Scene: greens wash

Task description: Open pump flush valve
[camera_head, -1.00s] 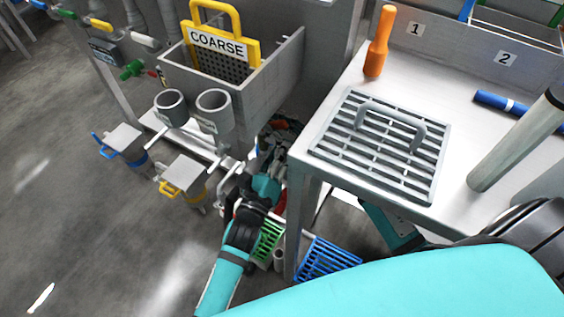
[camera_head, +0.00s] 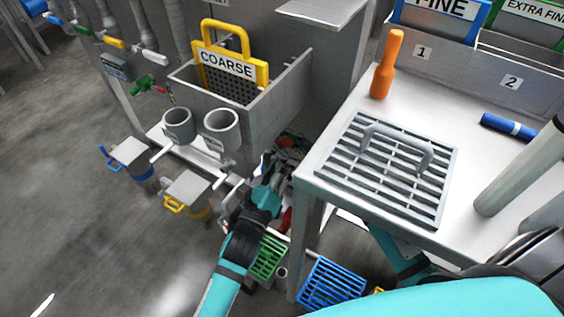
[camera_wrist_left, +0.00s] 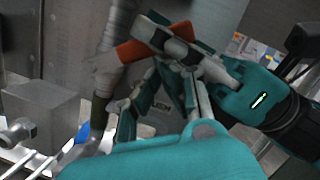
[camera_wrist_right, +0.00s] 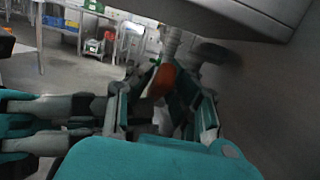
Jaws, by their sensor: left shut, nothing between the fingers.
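My left gripper (camera_head: 272,178) reaches into the dark space under the sink, and its fingers show in the left wrist view (camera_wrist_left: 168,78) as shut and empty. An orange-red part (camera_wrist_left: 130,52), possibly the valve handle, lies just beyond its fingertips beside a grey pipe (camera_wrist_left: 108,72). I cannot tell whether they touch. My right gripper (camera_wrist_right: 168,92) shows in the right wrist view with an orange-red part (camera_wrist_right: 160,80) at or behind its fingertips. Whether it grips that part is unclear. In the head view my right gripper is hidden below the table.
The sink (camera_head: 228,118) holds a yellow COARSE screen (camera_head: 230,64). The steel table (camera_head: 335,130) carries a grey grate (camera_head: 385,168), an orange-handled tool (camera_head: 387,65) and a blue cylinder (camera_head: 510,127). Green (camera_head: 268,258) and blue (camera_head: 332,284) baskets stand below. Open floor lies at left.

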